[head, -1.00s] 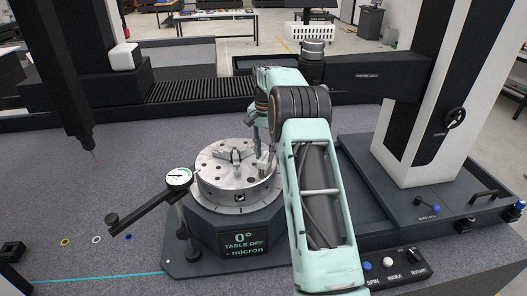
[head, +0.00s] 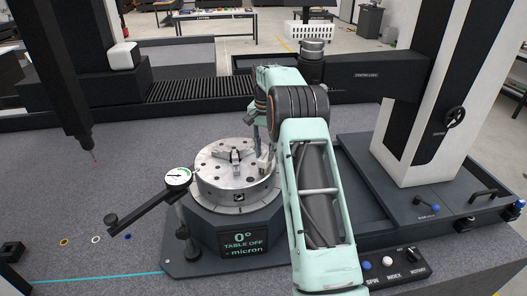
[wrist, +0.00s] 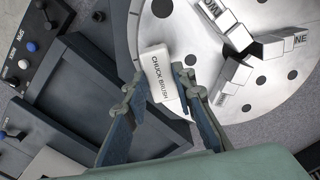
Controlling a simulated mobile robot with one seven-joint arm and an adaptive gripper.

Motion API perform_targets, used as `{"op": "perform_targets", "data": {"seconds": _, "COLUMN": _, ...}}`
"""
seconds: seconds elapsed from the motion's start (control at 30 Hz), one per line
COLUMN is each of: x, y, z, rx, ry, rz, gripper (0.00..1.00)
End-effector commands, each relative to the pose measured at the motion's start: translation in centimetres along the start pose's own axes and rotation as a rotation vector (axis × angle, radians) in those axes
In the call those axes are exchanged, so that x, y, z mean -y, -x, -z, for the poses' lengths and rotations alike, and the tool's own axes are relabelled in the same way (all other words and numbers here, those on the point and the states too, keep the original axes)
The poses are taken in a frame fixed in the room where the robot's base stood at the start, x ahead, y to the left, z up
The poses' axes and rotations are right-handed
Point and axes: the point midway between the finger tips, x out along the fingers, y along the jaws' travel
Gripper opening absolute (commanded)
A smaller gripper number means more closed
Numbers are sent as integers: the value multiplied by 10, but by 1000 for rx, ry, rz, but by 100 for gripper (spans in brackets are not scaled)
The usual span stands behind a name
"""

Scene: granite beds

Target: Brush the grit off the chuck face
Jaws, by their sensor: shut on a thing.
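The chuck (head: 235,192) is a round, pale metal disc with dark holes and three jaws, on the dark rotary table in the head view. Its face (wrist: 262,95) fills the upper right of the wrist view. My gripper (wrist: 158,77) is shut on the chuck brush (wrist: 160,70), a white block lettered CHUCK BRUSH. The brush is over the chuck's rim area; I cannot tell whether it touches the face. Its bristles are hidden. In the head view my gripper (head: 264,158) is at the chuck's right side, partly hidden by my arm. Grit is too small to make out.
A dial indicator (head: 178,178) stands on the left against the chuck, its arm reaching left. The table display (head: 241,243) reads 0°, TABLE OFF. A control box (head: 400,265) is at lower right. A probe (head: 92,150) hangs at left. The granite (head: 120,190) on the left is mostly clear.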

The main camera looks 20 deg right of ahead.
Motion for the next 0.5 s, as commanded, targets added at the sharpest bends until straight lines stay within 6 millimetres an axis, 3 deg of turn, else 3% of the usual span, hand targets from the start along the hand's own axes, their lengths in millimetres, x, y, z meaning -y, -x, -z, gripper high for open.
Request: {"op": "perform_targets", "data": {"seconds": 0.5, "x": 1, "y": 13, "z": 1, "rx": -3, "ry": 1, "rz": 2, "gripper": 0}}
